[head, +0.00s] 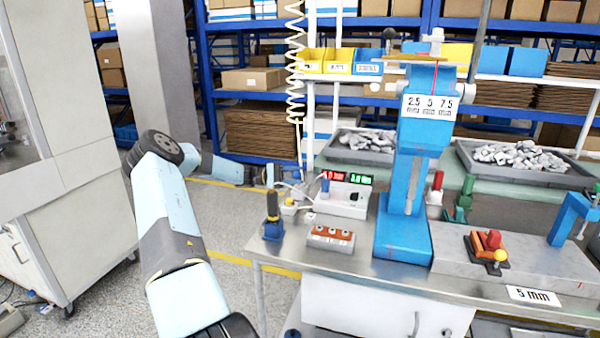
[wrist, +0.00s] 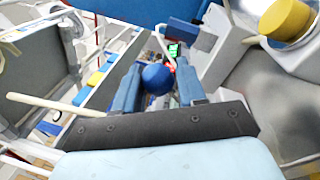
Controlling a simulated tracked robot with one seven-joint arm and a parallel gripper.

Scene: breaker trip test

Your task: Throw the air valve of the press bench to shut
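A round blue knob (wrist: 157,79) shows between the two fingers of my gripper (wrist: 158,88) in the wrist view. The fingers stand close on both sides of it, and I cannot tell whether they press on it. In the head view my gripper (head: 286,172) is at the left end of the press bench (head: 275,249), below the white coiled hose. The knob's stem and the valve body are hidden or too small to make out, so the lever's position cannot be told.
On the bench are a blue press (head: 403,238), a white box with a blue lever (head: 342,200), an orange-topped block (head: 331,238) and a black-handled tool (head: 272,218). The coiled hose (head: 295,60) hangs above my gripper. Grey floor lies left of the bench.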

